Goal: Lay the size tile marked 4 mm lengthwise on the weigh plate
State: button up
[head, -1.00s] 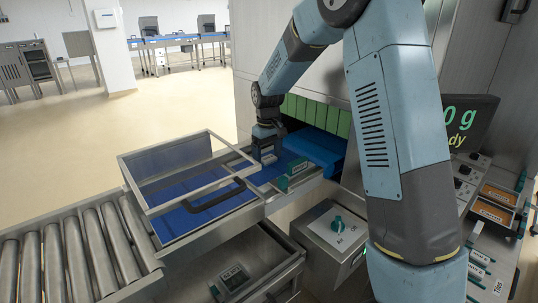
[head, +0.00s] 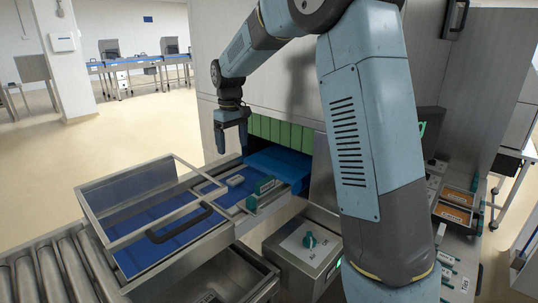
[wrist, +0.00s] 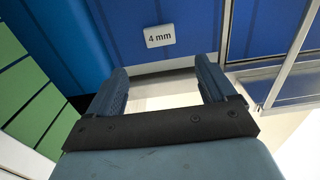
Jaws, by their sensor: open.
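The size tile marked 4 mm (wrist: 160,36) lies flat, label up, on a blue surface (wrist: 112,35) in the wrist view. In the head view it is the small pale tile (head: 235,180) on the blue strip, its long side about parallel to the strip's length. It is apart from the strip's edge. My gripper (head: 232,150) hangs above the strip, pointing down, open and empty. In the wrist view the open fingers (wrist: 160,82) frame pale floor, with the tile beyond them.
A clear-lidded metal frame with a black handle (head: 180,224) stands left of the tile. Green strips (head: 280,132) hang over the blue tunnel entrance.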

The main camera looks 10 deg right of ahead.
jog(key=s+d+r+m+t, duration=0.2)
jog(key=s+d+r, duration=0.3)
jog(key=s, duration=0.4)
jog(key=s+d+r+m+t, duration=0.1)
jog(key=s+d+r+m, duration=0.1)
jog(key=s+d+r, duration=0.5)
jog(key=s+d+f+m+t, duration=0.1)
jog(key=s+f, duration=0.1)
jog(key=s, duration=0.7)
jog(key=s+d+f+m+t, duration=0.1)
jog(key=s+d+f, duration=0.1)
jog(key=s, duration=0.8)
jog(key=shift+s+d+f+m+t, duration=0.25)
jog(key=shift+d+f+m+t, duration=0.05)
jog(key=shift+f+m, duration=0.1)
jog(key=shift+s, duration=0.1)
jog(key=shift+c, duration=0.3)
